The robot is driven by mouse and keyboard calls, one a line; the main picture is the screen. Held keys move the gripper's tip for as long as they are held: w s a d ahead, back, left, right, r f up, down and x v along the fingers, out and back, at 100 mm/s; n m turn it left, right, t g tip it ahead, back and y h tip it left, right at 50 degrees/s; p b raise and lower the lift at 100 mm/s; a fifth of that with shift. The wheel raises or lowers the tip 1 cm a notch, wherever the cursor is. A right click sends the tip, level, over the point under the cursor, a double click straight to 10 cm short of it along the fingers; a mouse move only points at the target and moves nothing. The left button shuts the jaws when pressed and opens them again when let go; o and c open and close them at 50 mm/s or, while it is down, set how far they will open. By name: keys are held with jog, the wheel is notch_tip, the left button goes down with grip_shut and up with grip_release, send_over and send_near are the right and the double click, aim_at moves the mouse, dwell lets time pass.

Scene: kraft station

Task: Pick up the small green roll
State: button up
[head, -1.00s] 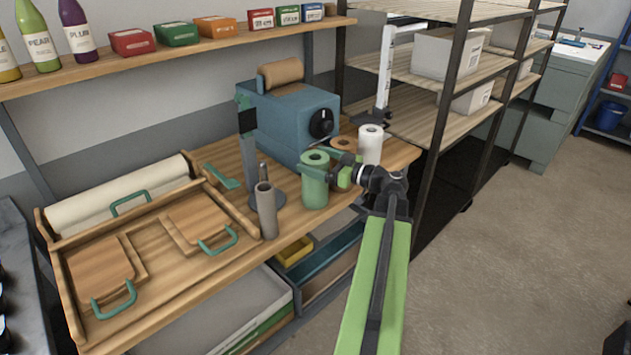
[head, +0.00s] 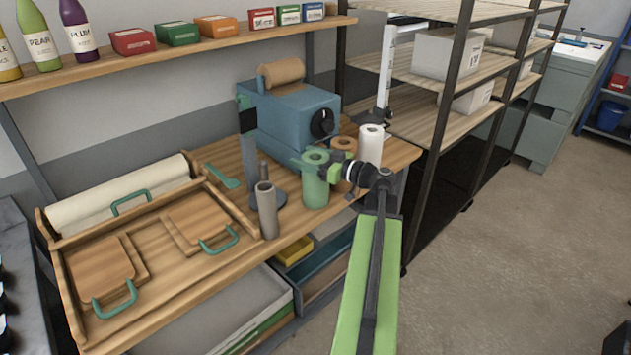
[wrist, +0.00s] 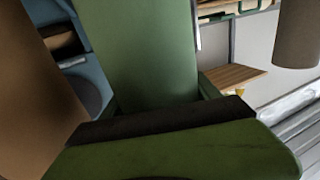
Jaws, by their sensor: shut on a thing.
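The small green roll (head: 315,190) stands upright on the wooden bench, in front of the blue machine. My gripper (head: 316,162) is at its upper part and shut on it, reaching in from the right. In the wrist view the green roll (wrist: 145,50) fills the middle, upright against the dark pad of a green jaw (wrist: 180,150). The roll's lower part is hidden there behind the jaw. In the head view its base looks to be at bench level; I cannot tell any small gap.
A brown roll (head: 344,146) and a white roll (head: 370,145) stand close on the right. A grey-brown roll (head: 266,212) and a dark post (head: 248,160) stand left. The blue machine (head: 290,120) is behind. A wooden tray (head: 150,238) covers the left bench.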

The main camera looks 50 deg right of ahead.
grip_shut()
jog(key=shift+r, duration=0.1)
